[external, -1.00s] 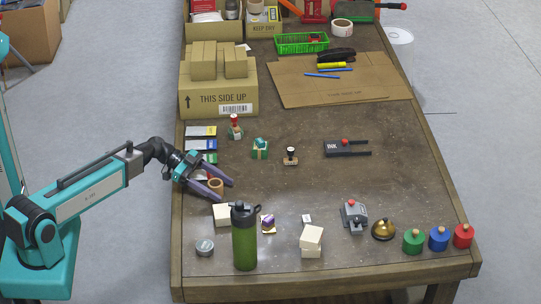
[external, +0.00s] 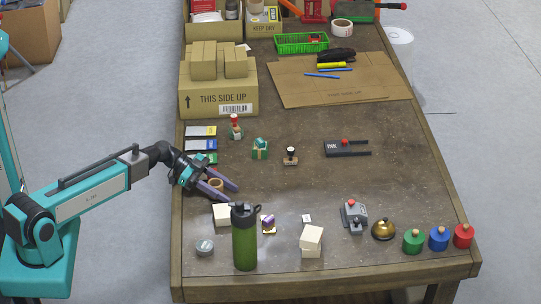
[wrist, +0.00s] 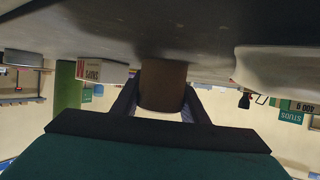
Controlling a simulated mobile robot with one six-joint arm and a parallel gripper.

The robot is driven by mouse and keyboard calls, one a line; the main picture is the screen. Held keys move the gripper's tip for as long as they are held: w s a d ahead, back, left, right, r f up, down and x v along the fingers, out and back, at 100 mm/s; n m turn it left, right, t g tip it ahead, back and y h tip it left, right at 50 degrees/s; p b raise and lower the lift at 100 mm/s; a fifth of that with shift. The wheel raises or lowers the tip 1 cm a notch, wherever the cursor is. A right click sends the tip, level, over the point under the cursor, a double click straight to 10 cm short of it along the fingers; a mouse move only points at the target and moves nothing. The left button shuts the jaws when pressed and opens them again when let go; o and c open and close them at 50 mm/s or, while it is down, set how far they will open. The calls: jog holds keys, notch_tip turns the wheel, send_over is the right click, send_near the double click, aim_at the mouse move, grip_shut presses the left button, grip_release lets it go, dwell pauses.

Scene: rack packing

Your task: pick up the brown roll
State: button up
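The brown roll (external: 216,184) stands on the table near its left edge, between the fingers of my gripper (external: 226,188). In the wrist view the brown roll (wrist: 163,85) sits between the two dark fingers (wrist: 160,102), one on each side. The fingers are apart and look open around it. I cannot tell whether either finger touches it. Part of the roll is hidden by the near finger in the external view.
A grey tape roll (external: 204,247) lies near the front left. Coloured cards (external: 200,145) lie behind the gripper. The table middle is mostly clear.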

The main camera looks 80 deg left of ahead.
jog(key=c, duration=0.4)
jog(key=shift+r, duration=0.15)
notch_tip(320, 180, up, 10)
jog(key=b, duration=0.1)
jog(key=shift+b, duration=0.4)
dwell(0.8)
